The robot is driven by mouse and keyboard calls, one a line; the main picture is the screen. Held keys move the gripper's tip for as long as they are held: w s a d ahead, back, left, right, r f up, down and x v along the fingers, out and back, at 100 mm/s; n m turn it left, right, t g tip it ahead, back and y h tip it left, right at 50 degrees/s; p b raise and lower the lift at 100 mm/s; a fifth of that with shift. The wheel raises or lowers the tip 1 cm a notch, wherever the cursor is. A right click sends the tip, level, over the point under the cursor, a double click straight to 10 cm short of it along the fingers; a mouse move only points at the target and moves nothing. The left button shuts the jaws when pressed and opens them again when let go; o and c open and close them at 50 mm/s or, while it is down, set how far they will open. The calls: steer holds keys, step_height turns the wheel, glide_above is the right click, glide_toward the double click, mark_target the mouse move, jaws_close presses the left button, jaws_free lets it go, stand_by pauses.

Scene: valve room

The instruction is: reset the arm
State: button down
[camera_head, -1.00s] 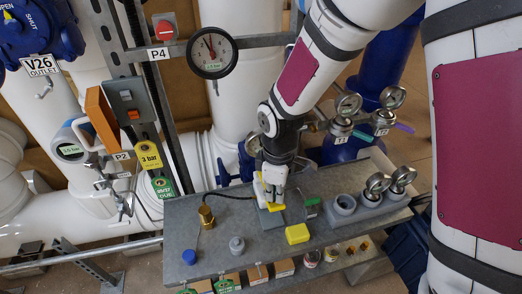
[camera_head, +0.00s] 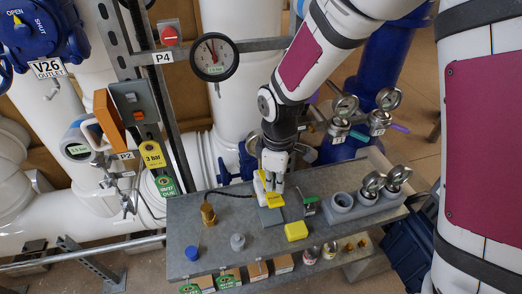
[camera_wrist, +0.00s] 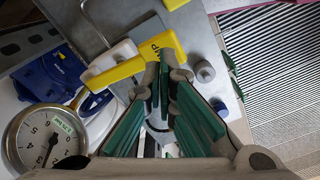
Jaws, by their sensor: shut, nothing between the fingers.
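My gripper (camera_head: 274,172) is shut and empty, pointing down just above the grey bench (camera_head: 180,235). That yellow piece also shows in the head view (camera_head: 274,202), just below the fingers, by a grey plate (camera_head: 270,217). Whether the fingers touch it I cannot tell. My arm reaches down from the upper right of the head view.
A yellow block (camera_head: 296,231), a blue cap (camera_head: 192,254), a grey knob (camera_head: 238,242) and a brass fitting (camera_head: 208,214) stand on the bench. Grey sockets (camera_head: 342,202) with gauges are at right. Pipes and a round gauge (camera_head: 214,57) stand behind.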

steer(key=shift+r+p, duration=0.3)
steer(key=shift+r, duration=0.8)
